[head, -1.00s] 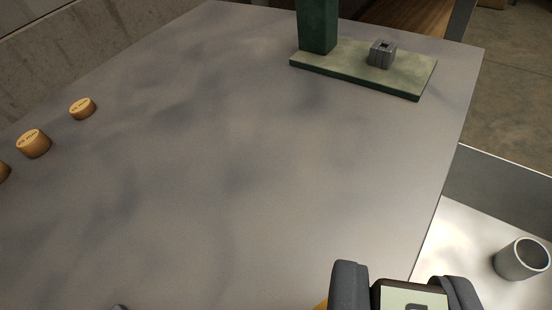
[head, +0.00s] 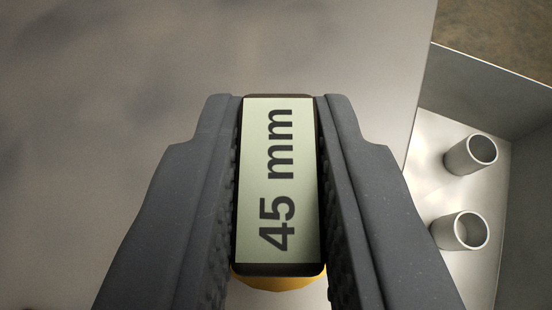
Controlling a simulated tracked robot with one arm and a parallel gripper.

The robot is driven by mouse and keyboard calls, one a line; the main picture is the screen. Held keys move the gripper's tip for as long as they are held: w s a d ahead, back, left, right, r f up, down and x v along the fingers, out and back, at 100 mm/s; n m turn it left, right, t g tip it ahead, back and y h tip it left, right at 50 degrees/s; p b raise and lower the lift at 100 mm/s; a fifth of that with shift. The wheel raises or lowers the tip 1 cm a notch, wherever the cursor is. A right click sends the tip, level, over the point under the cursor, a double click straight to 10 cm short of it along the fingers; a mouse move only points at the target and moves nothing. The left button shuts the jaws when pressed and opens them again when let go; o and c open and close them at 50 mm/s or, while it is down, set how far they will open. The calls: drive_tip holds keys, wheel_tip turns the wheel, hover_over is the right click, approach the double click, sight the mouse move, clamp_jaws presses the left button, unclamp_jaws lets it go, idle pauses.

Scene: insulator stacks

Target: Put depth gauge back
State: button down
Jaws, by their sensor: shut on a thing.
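The depth gauge (head: 278,185) is a dark block with a pale display that reads "45 mm". My gripper (head: 279,180) is shut on it, with one dark ribbed finger on each side. The display faces the camera. Something yellow-orange (head: 280,281) shows just below the gauge's lower edge; most of it is hidden. The place where the gauge belongs cannot be made out in this view.
The grey tabletop (head: 110,70) fills the left and middle, and its visible part is clear. Past its right edge is a light metal tray (head: 500,90) with raised walls. Two grey cylindrical cups (head: 471,155) (head: 460,231) stand in it.

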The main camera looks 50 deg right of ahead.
drive_tip(key=c, duration=1.3)
unclamp_jaws()
drive_tip(key=shift+r, duration=0.1)
drive_tip(key=shift+p+v, duration=1.5)
drive_tip(key=shift+v, duration=4.5)
